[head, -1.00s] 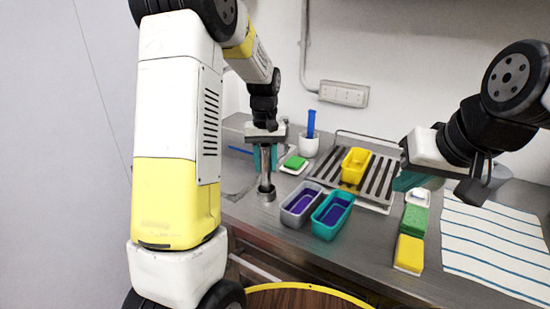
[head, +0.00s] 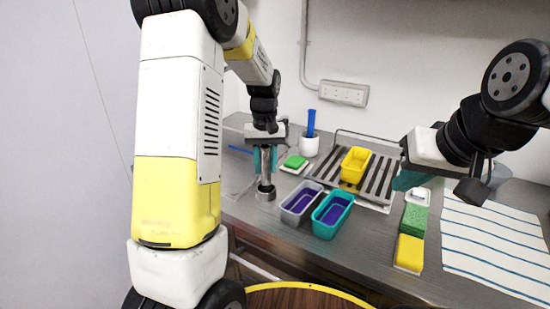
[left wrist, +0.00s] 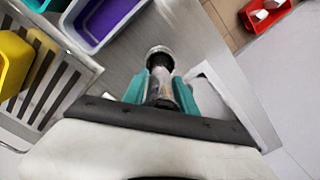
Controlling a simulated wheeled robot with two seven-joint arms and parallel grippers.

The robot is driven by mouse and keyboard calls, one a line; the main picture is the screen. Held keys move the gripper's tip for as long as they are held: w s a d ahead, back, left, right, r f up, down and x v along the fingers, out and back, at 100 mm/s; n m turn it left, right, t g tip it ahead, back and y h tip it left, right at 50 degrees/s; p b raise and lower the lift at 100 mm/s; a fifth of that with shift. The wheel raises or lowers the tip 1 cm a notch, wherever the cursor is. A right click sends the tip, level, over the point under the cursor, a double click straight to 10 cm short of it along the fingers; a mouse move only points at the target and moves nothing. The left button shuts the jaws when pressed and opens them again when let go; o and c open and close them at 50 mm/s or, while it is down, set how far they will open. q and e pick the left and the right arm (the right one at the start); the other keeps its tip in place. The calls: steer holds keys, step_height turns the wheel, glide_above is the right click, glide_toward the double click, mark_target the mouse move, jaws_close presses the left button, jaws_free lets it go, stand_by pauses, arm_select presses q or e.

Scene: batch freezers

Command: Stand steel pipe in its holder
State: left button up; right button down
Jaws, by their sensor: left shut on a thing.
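The steel pipe (head: 266,179) is upright and grey, below my left gripper (head: 265,161) at the left part of the counter. The gripper's teal fingers are shut on the pipe, which also shows in the left wrist view (left wrist: 159,82). A round steel holder (head: 266,194) stands on the counter at the pipe's lower end and also shows in the left wrist view (left wrist: 158,54). The pipe is in line with it; how deep it sits inside cannot be told. My right gripper (head: 405,180) is over the right side, its fingers mostly hidden.
A grey tub (head: 288,213) and a teal tub (head: 321,228) with purple insides stand close right of the holder. A yellow tub (head: 354,164) stands on a slatted rack (head: 377,183). A green sponge (head: 295,161) and a white cup (head: 308,147) with a blue item stand behind.

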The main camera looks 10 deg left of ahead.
arm_select(q)
steer(key=shift+f, duration=0.25)
steer(key=o, duration=0.9)
steer(key=shift+r, duration=5.5)
